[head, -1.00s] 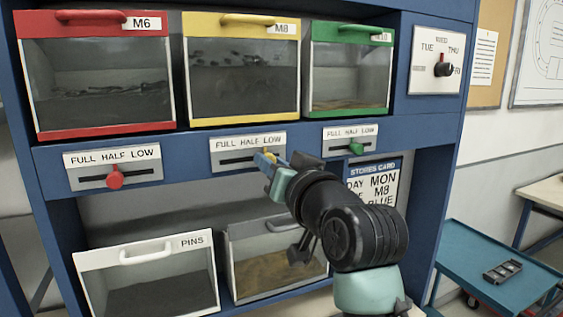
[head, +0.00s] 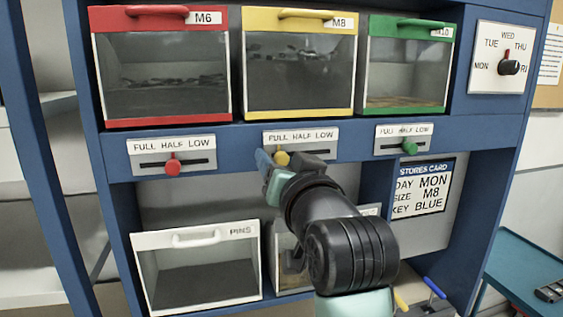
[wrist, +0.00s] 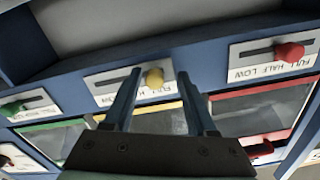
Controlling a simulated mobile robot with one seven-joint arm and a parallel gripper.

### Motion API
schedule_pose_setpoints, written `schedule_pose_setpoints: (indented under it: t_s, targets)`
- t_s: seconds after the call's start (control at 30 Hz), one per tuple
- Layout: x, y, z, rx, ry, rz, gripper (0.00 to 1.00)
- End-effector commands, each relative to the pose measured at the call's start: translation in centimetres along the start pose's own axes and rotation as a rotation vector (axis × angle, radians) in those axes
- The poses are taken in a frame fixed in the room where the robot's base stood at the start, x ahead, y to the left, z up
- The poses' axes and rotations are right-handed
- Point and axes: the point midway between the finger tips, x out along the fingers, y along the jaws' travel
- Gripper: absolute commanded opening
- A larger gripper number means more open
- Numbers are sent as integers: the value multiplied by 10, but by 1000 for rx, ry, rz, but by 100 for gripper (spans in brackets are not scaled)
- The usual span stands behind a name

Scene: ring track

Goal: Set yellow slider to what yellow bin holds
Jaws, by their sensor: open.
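The yellow bin (head: 298,110) is a clear-fronted bin marked M8, top middle of the blue rack. Small dark pieces show high behind its front, in the upper half. Below it is the yellow slider's plate (head: 328,137), reading FULL HALF LOW. The yellow knob (head: 282,158) stands at the left, FULL end of its slot; it also shows in the wrist view (wrist: 154,77). My gripper (wrist: 160,72) is open at the knob, one finger on each side in the wrist view, the knob nearer the left finger. I cannot tell whether a finger touches it.
The red slider knob (head: 172,165) is near HALF, and the green knob (head: 409,147) is near the middle of its slot. A stores card (head: 425,185) reads MON, M8, BLUE. A day dial (head: 508,67) is at upper right. A PINS bin (head: 197,238) stands below.

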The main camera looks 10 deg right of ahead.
Motion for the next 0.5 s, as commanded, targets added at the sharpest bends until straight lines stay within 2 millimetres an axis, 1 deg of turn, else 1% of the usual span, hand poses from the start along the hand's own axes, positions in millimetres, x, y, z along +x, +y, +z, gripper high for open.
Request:
schedule_pose_setpoints:
  t_s: [0.17, 0.27, 0.37, 0.5]
  targets:
    - [-2, 1, 0, 0, 1, 2, 57]
    - [-10, 2, 1, 0, 1, 2, 57]
    - [-25, 2, 2, 0, 4, 2, 57]
    - [-55, 2, 3, -1, 6, 2, 57]
